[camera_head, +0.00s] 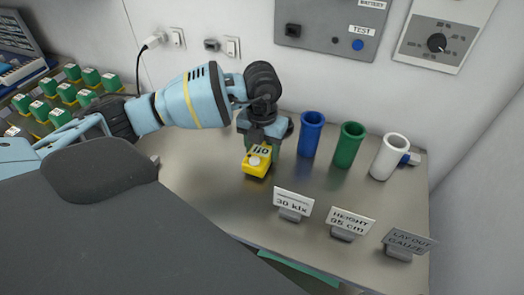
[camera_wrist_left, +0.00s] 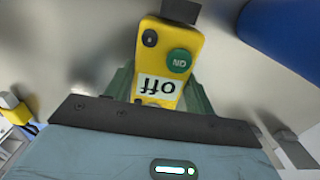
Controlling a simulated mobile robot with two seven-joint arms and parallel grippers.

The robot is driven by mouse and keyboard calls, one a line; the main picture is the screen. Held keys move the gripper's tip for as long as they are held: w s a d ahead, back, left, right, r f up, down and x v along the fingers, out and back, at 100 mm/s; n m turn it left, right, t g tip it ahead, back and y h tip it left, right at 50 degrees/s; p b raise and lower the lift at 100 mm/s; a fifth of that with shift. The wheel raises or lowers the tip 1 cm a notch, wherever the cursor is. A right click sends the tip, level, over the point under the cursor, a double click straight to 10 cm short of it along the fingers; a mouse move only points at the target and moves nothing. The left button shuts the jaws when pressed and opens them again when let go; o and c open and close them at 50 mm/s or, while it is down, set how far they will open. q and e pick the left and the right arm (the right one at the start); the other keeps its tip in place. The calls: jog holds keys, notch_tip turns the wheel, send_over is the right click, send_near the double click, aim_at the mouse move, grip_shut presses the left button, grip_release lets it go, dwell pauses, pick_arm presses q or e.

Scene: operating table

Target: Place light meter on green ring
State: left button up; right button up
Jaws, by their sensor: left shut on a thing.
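A yellow device with a white "off" label, which I take as the light meter (camera_head: 257,161), is at my left gripper (camera_head: 264,132) over the metal table. The left wrist view shows the light meter (camera_wrist_left: 165,58) close up, with its green ON button and upside-down "off" label. My left gripper (camera_wrist_left: 158,95) is shut on it. Dark green parts show on both sides of the meter; I cannot tell whether they belong to the gripper or the meter. Whether the meter touches the table is unclear. I cannot make out a green ring. My right gripper is not in view.
Blue (camera_head: 308,134), green (camera_head: 348,145) and white (camera_head: 389,157) tubes stand right of the gripper. Signs "30 klx" (camera_head: 293,203), "HEIGHT 95 cm" (camera_head: 349,222) and "LAYOUT GAUGE" (camera_head: 407,243) line the front. Green-and-yellow blocks (camera_head: 67,92) sit at left. The wall carries panels (camera_head: 330,25).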

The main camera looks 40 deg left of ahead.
pick_arm(q)
notch_tip(320, 180, up, 2)
jog(key=shift+s+r, duration=0.15)
jog(key=shift+r, duration=0.05)
jog(key=s, duration=0.5)
jog(key=s+r, duration=0.1)
jog(key=s, duration=0.4)
jog(key=s+b, duration=0.1)
jog(key=s, duration=0.4)
jog(key=shift+s+a+r, duration=0.15)
jog(key=shift+s+a, duration=0.1)
jog(key=shift+a, duration=0.15)
jog(key=shift+s, duration=0.1)
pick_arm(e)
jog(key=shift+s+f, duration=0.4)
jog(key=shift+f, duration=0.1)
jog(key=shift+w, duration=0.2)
